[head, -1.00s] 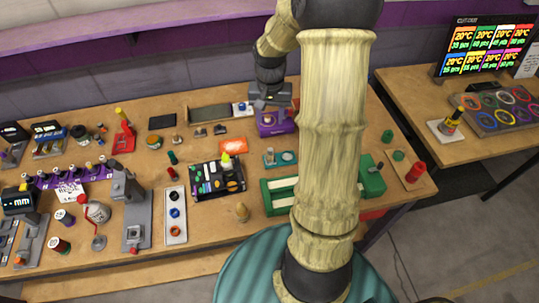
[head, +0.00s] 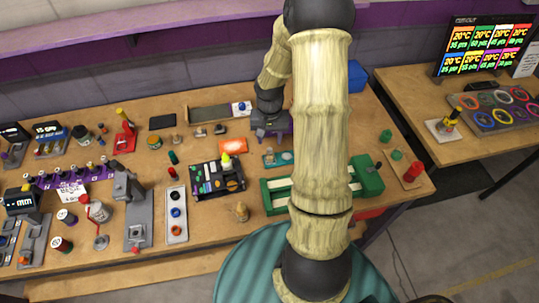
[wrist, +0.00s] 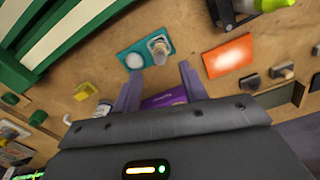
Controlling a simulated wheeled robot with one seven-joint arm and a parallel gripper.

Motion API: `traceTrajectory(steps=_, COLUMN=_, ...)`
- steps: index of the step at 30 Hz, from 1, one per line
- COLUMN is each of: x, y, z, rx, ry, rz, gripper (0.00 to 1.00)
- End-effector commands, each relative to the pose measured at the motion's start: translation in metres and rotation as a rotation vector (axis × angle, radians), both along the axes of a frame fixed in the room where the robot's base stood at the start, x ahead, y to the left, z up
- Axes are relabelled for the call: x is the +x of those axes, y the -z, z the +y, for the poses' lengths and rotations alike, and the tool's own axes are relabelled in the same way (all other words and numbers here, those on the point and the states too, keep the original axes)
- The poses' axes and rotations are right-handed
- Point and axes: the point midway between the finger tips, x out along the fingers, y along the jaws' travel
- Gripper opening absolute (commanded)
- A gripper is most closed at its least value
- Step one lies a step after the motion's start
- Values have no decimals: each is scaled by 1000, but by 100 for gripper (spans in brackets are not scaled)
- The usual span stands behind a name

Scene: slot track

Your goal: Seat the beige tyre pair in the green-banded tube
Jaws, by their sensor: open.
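My gripper (wrist: 160,80) is open and empty in the wrist view, its two purple fingers apart above the bench. In the head view my gripper (head: 270,133) hangs over the back middle of the bench. A purple block (wrist: 168,98) shows between and below the fingers. A teal plate (wrist: 128,62) lies just beyond the fingertips, with a small upright pale cylinder (wrist: 158,48) on it. A small beige stacked piece (head: 240,212) stands near the bench's front edge; I cannot tell if it is the tyre pair. I cannot make out which piece is the green-banded tube.
A green-framed box (head: 279,197) stands partly behind my arm. An orange card (wrist: 228,55) lies beside the teal plate. A purple rack (head: 80,178) stands at the left.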

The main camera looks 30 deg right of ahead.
Motion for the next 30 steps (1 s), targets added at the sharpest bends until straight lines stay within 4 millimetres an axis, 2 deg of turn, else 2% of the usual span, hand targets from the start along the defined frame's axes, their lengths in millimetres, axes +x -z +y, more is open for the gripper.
traceTrajectory(steps=12, x=0, y=46, z=-2, rx=0, ry=0, rz=2, gripper=43)
traceTrajectory(steps=29, x=1, y=48, z=-2, rx=1, ry=1, rz=1, gripper=43)
traceTrajectory(steps=30, x=0, y=48, z=-1, rx=1, ry=1, rz=1, gripper=39)
